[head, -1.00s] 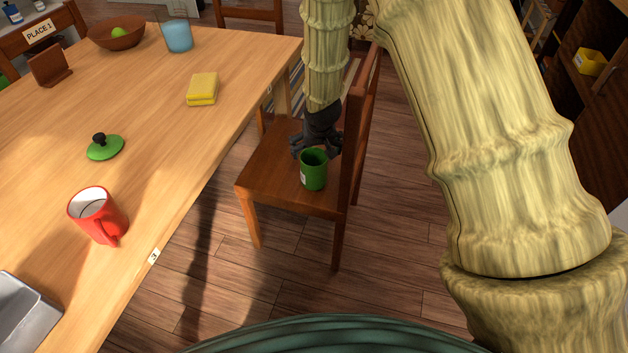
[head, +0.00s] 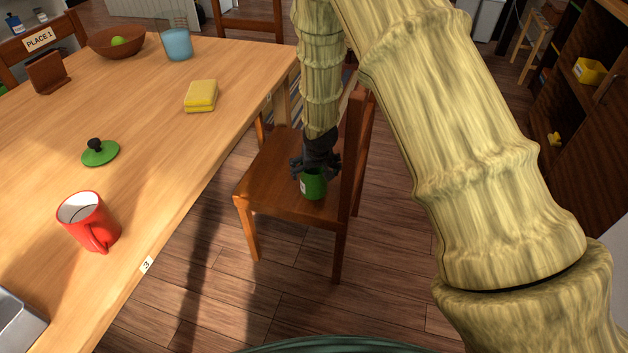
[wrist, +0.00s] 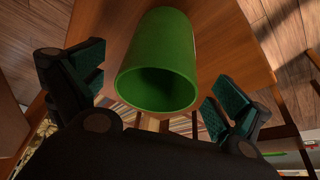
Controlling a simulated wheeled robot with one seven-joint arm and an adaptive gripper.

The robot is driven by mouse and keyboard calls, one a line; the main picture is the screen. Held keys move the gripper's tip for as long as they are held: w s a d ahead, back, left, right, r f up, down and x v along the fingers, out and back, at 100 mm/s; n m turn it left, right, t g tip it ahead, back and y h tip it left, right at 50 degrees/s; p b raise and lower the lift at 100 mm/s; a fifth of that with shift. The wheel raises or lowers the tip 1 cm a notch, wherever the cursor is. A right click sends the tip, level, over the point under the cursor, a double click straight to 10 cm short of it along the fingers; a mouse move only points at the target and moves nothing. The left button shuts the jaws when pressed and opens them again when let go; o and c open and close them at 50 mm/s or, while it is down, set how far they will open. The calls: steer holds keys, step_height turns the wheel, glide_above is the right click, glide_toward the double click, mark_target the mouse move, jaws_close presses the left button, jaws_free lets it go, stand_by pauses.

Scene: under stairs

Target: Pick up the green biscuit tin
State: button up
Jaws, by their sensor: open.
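The green biscuit tin (head: 314,186) stands upright and open-topped on the wooden chair seat (head: 277,174), close to the chair's backrest. A small white label shows on its side. My gripper (head: 314,172) is directly at the tin from above and behind, hiding part of its rim. In the wrist view the tin (wrist: 160,55) sits between the two spread fingers of my gripper (wrist: 155,100), with visible gaps on both sides. The fingers are open and not closed on it. A green lid with a black knob (head: 100,152) lies on the table.
The chair backrest (head: 354,150) rises just right of the tin and my gripper. The wooden table (head: 150,190) is at left, holding a red mug (head: 89,222), a yellow sponge (head: 201,96), a blue glass (head: 177,44) and a brown bowl (head: 116,43).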

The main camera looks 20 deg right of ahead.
steer(key=x, duration=0.5)
steer(key=shift+b, duration=0.35)
steer(key=shift+s, duration=0.1)
steer(key=c, duration=1)
